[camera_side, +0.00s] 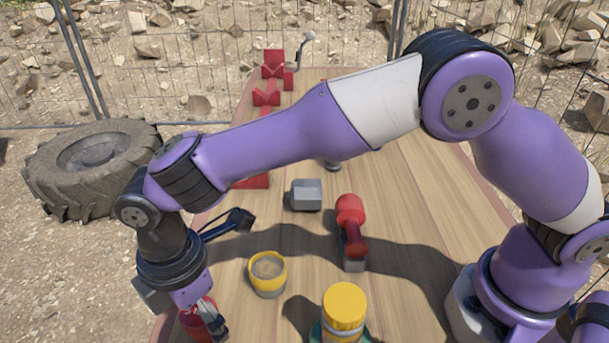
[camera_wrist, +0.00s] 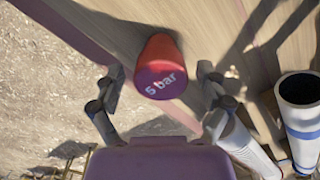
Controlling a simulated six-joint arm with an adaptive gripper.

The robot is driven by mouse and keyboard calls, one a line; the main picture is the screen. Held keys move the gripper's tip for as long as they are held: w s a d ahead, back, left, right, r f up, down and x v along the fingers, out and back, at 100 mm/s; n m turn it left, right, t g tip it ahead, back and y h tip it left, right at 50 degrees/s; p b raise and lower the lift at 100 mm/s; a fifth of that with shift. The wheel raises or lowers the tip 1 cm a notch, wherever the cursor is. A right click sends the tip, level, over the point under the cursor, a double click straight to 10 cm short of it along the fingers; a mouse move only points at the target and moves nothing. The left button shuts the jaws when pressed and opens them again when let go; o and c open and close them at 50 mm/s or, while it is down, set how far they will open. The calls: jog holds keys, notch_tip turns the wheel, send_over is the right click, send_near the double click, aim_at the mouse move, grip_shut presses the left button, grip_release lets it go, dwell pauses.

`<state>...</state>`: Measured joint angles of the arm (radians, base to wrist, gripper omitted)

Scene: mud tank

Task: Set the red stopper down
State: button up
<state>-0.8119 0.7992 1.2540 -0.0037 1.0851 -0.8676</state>
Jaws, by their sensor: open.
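The red stopper (camera_wrist: 160,68), a tapered plug marked "5 bar" on its end face, is in the middle of the wrist view, near the wooden table's edge. My open gripper (camera_wrist: 159,80) has one finger on each side of it, with a visible gap on both sides. In the side view the stopper (camera_side: 193,322) shows partly at the lower left, behind my gripper (camera_side: 212,326), which points down there. The stopper's underside is hidden, so I cannot tell how it rests.
A yellow cup (camera_side: 267,283), a yellow-lidded jar (camera_side: 343,308), a red-handled tool (camera_side: 352,225), a grey box (camera_side: 306,195) and a black-headed tool (camera_side: 238,220) are on the table (camera_side: 425,220). White pipes (camera_wrist: 299,120) lie at the wrist view's right. A tyre (camera_side: 65,170) lies beyond the left edge.

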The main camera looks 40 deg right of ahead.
notch_tip(320, 180, up, 12)
jog(key=w+d+r+m, duration=0.2)
jog(key=d+r+m, duration=0.15)
jog(key=d, duration=0.25)
jog(key=s+d+r+m+t+y, duration=0.1)
jog(key=d+r+m+t, duration=0.3)
jog(key=d, duration=0.6)
jog(key=s+d+f+m, duration=0.2)
jog(key=s+d+m, duration=0.2)
jog(key=d+m, duration=0.2)
jog(key=s+d+f+m+t+h, duration=0.1)
jog(key=s+d+f+m, duration=0.2)
jog(key=s+d+m, duration=0.2)
jog(key=d, duration=0.3)
jog(key=shift+s+f+m+t, duration=0.15)
jog(key=shift+f+m+t, duration=0.15)
jog(key=shift+m, duration=0.05)
